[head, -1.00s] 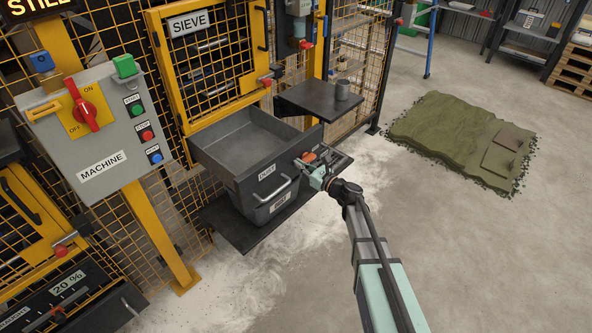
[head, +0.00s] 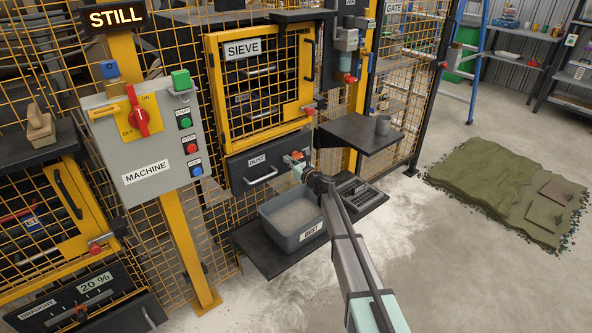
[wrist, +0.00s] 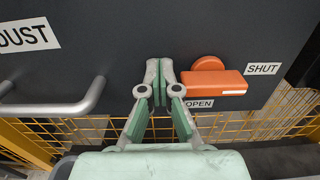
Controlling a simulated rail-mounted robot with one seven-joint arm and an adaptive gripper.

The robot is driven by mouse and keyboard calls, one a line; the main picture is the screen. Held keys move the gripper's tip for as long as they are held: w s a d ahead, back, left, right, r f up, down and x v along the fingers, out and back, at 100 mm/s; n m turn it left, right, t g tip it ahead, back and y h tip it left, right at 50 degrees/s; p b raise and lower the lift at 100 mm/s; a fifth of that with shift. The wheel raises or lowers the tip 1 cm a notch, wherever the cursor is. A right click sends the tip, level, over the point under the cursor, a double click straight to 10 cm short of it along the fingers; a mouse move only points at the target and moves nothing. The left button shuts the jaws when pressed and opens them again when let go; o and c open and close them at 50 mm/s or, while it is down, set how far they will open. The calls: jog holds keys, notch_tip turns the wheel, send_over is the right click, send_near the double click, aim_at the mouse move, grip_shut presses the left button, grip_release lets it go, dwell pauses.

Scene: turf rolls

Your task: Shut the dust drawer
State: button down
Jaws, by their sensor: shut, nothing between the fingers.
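The dust drawer (head: 268,161) is a dark grey front under the sieve door, labelled DUST, with a bar handle (head: 261,177). It now sits in its opening, about in line with the frame; no open tray shows. My gripper (head: 304,170) is at the right part of the drawer front. In the wrist view, my gripper (wrist: 160,85) is shut and empty, its tips against or very near the front, between the handle (wrist: 60,106) and an orange latch (wrist: 213,83). The latch bar lies level, its right end beside the SHUT label (wrist: 263,69). The OPEN label is below it.
A grey bin (head: 279,221) labelled DUST stands on a low shelf (head: 263,255) below the drawer, with pale dust inside. A dark side shelf (head: 360,133) with a grey cup (head: 383,125) juts out at the right. The machine box (head: 145,147) is at the left.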

jog(key=shift+w+a, duration=0.35)
jog(key=shift+w, duration=0.15)
jog(key=shift+w+r, duration=0.1)
jog(key=shift+r, duration=0.05)
